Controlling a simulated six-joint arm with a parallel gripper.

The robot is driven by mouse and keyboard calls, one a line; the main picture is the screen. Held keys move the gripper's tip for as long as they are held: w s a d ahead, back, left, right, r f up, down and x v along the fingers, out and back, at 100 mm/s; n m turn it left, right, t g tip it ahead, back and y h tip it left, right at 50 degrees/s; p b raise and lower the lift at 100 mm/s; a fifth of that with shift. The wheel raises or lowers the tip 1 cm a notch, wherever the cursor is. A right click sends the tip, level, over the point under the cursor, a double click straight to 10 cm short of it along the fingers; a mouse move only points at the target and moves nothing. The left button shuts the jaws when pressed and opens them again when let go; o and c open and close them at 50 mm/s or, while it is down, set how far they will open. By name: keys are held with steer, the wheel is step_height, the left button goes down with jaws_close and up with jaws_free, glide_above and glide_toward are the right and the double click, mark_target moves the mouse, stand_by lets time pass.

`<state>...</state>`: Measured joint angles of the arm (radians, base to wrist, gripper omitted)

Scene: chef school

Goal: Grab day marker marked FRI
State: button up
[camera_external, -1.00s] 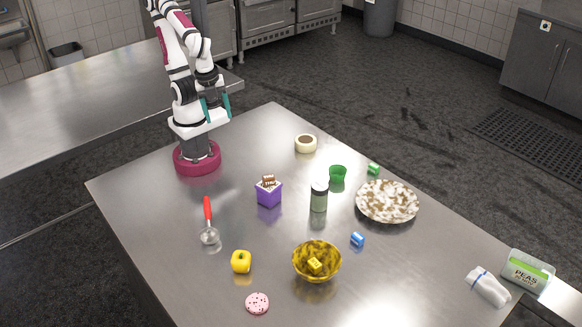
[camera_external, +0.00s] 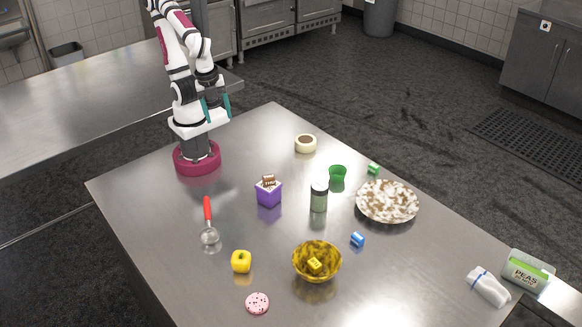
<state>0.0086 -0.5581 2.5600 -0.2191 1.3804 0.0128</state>
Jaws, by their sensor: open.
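Small blocks that may be day markers lie about the steel table; their lettering is too small to read, so I cannot tell which says FRI. A green block (camera_external: 373,169) is at the far side, behind the speckled plate. A blue block (camera_external: 357,239) lies on the table between plate and bowl. A yellow block (camera_external: 314,265) sits inside the yellow-brown bowl (camera_external: 333,276). A brown block (camera_external: 268,181) rests on top of the purple box. My gripper (camera_external: 217,107), with teal fingers, is open and empty, raised beside my base, far from all the blocks.
The purple box (camera_external: 269,196), lidded jar (camera_external: 319,197), green cup (camera_external: 337,174), speckled plate (camera_external: 398,211) and tape roll (camera_external: 305,144) stand mid-table. A peas container (camera_external: 528,270) and white cloth (camera_external: 489,287) lie right.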

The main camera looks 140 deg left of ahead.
stand_by(0.3)
steer(key=w+d+f+n+h, duration=0.2)
steer(key=w+n+h, duration=0.5)
steer(key=w+n, duration=0.4)
steer(key=n+t+y, duration=0.7)
steer(key=n+t, duration=0.7)
steer(key=n, duration=1.8)
glide_above(371, 164)
steer(key=s+d, duration=0.3)
steer(key=s, duration=1.1)
steer(key=f, duration=1.4)
steer(key=shift+s+a, duration=0.15)
steer(key=shift+a, duration=0.1)
steer(key=x, duration=1.5)
steer(key=shift+a+f, duration=0.35)
steer(key=shift+f, duration=0.05)
jaws_close()
